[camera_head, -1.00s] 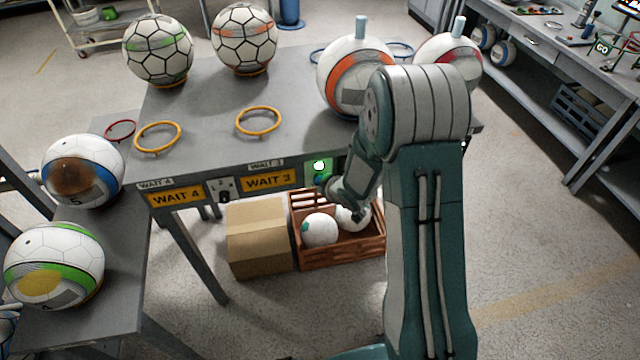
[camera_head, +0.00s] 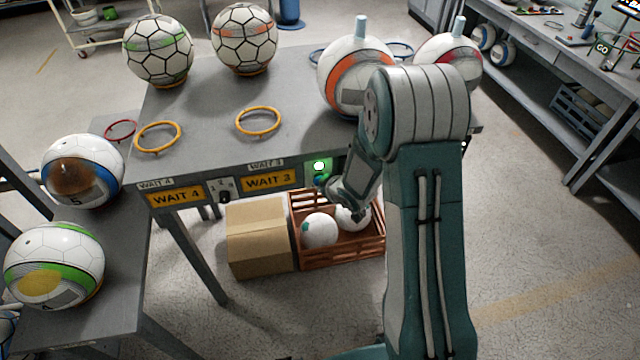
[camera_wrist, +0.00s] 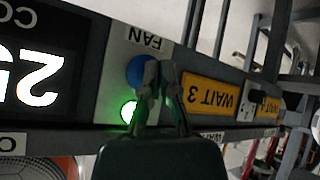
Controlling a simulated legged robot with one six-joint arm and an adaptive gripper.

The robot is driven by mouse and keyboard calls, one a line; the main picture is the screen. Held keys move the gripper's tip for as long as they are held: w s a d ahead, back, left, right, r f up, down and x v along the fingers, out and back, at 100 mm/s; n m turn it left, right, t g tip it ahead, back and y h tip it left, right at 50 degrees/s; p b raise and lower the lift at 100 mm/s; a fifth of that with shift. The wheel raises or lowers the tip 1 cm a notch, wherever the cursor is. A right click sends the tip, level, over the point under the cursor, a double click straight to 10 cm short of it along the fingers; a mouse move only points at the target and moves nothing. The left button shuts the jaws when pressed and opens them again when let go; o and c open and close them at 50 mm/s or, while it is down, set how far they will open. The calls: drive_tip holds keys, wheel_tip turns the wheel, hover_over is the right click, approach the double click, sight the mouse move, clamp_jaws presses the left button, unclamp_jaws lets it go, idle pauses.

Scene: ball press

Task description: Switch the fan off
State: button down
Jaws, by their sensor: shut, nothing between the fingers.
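The fan panel, marked FAN (camera_wrist: 145,38), is on the front edge of the grey table. It holds a round blue button (camera_wrist: 138,72) and a lit green lamp (camera_wrist: 128,112); the lamp also glows in the head view (camera_head: 319,165). My gripper (camera_wrist: 161,66) is shut and empty, with its fingertips in front of the panel beside the blue button and partly over it in the wrist view. Whether they touch it I cannot tell. In the head view my gripper (camera_head: 322,183) is just below the lamp, partly hidden by my arm.
Yellow WAIT 3 (camera_head: 269,180) and WAIT 4 (camera_head: 177,196) signs flank a small switch plate (camera_head: 223,189) on the same edge. A cardboard box (camera_head: 258,240) and brown crate (camera_head: 340,252) with balls stand below. Several balls and rings are on the tables.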

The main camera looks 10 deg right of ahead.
drive_tip(key=shift+w, duration=0.1)
idle(0.3)
drive_tip(key=shift+w+r, duration=0.1)
drive_tip(key=shift+w, duration=0.25)
drive_tip(key=shift+s, duration=0.6)
drive_tip(key=shift+s, duration=2.85)
